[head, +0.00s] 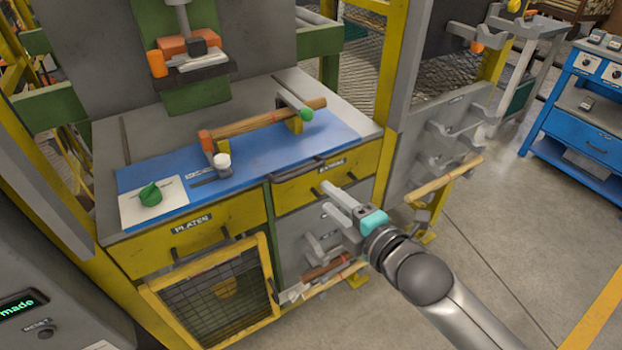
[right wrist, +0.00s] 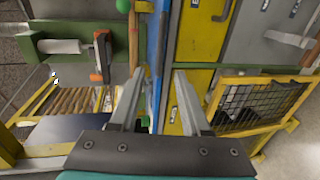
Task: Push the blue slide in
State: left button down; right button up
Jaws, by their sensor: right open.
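The blue slide (head: 264,156) is a flat blue panel along the front of the bench top, above two yellow drawers. A turned wood piece (head: 255,122) lies over it, between small supports. In the right wrist view the slide (right wrist: 154,50) shows nearly edge-on as a narrow upright blue strip beyond the fingers. My right gripper (head: 336,203) is open and empty, in front of the bench and to the right of the drawers' middle. It looks apart from the slide. My left gripper is not in view.
A white plate with a green knob (head: 150,194) is at the slide's left end. The right drawer (head: 340,172) and left drawer (head: 190,238) have dark handles. A rack with hooks (head: 445,145) stands at the right. A blue bench (head: 580,130) is farther right, with clear floor before it.

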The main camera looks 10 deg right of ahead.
aim_at(299, 175)
jog(key=b+x, duration=0.1)
jog(key=x, duration=1.2)
jog(key=shift+s+a, duration=0.1)
dwell(0.4)
jog(key=shift+c, duration=0.4)
grip_shut()
dwell(1.0)
